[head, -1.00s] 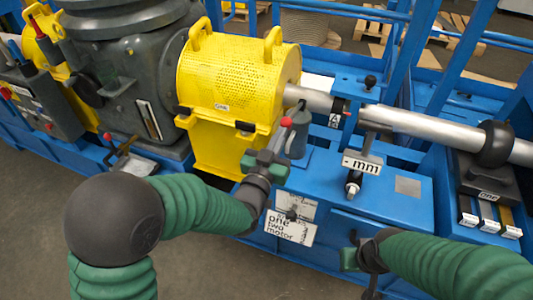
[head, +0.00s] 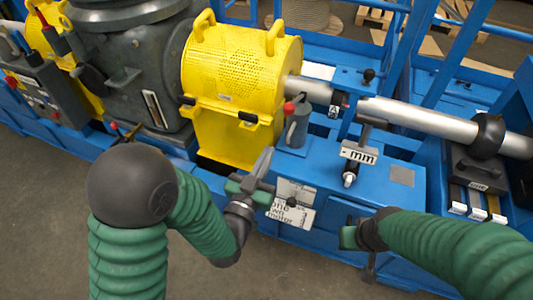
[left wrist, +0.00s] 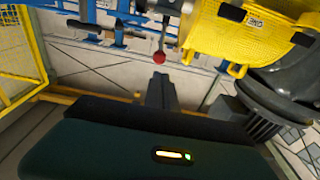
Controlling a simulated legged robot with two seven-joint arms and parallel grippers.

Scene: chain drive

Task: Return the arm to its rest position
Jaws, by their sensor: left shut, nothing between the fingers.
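My left arm, with green ribbed sleeves and a dark round elbow (head: 132,185), comes in from the left of the head view. My left gripper (head: 264,164) is shut and empty, in front of the blue bench and below the yellow guard (head: 240,72). A grey lever with a red knob (head: 290,108) stands behind it, apart from it. In the left wrist view the shut gripper (left wrist: 160,90) points toward the red knob (left wrist: 159,57). My right gripper (head: 348,238) hangs at the bench's front edge; its fingers are not clear.
A steel shaft (head: 420,117) runs right from the yellow guard. An "mm" sign (head: 358,153) and a label plate (head: 292,212) sit on the blue bench (head: 405,205). A dark gear housing (head: 140,75) stands left. The grey floor in front is clear.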

